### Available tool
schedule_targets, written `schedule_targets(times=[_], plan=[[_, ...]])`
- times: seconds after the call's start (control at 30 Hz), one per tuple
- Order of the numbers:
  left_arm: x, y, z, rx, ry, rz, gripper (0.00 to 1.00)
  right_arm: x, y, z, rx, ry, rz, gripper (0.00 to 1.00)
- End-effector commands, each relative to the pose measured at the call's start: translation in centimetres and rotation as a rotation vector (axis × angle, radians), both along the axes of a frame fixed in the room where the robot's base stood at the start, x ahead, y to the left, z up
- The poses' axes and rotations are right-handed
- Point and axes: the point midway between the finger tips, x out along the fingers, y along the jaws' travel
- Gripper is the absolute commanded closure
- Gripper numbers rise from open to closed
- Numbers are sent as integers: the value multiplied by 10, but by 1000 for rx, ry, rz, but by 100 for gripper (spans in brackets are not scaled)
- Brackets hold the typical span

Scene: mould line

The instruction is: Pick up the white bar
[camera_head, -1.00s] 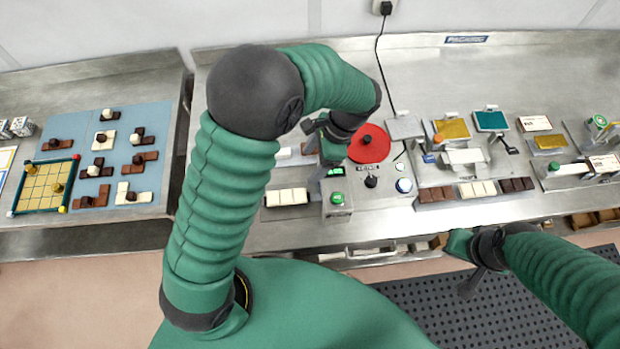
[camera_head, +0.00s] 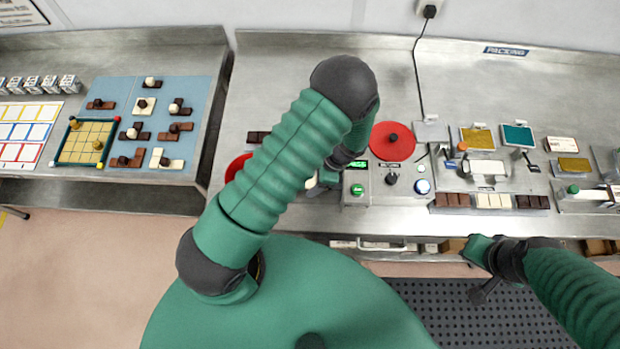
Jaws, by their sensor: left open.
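A pale sliver of a white bar (camera_head: 311,184) shows beside my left gripper, just left of the control box; my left arm hides most of it. My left gripper (camera_head: 330,178) is open, low over the bench at that bar's right end. Whether it touches the bar I cannot tell. Another white bar (camera_head: 493,201) lies farther right, between a brown bar (camera_head: 453,201) and a dark bar (camera_head: 532,202). My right gripper (camera_head: 478,252) is at the bench's front edge, below these bars; its jaws do not show clearly.
The control box (camera_head: 358,188) with green and blue buttons stands right of my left gripper. A red disc (camera_head: 392,141) lies behind it. A red item (camera_head: 237,167) and dark bar (camera_head: 258,136) show left of my arm. The back of the bench is clear.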

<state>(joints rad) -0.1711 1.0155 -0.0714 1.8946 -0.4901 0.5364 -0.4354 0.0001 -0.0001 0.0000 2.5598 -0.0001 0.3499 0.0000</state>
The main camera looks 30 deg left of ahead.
Motion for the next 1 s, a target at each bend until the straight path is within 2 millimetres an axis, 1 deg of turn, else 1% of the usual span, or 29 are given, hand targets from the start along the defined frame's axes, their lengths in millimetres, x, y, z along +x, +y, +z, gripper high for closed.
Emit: schedule_targets(times=[0.13,0.17,0.6,0.7,1.0], plan=[[1,0,-1,0,0,1,30,0,0,-1,0,1,0,100],[1,0,-1,0,0,1,31,0,0,-1,0,1,0,100],[1,0,0,0,0,1,89,0,0,-1,0,0,0,100],[1,0,0,0,0,1,100,0,0,-1,0,1,0,100],[1,0,3,0,0,1,100,0,0,-4,0,0,0,100]])
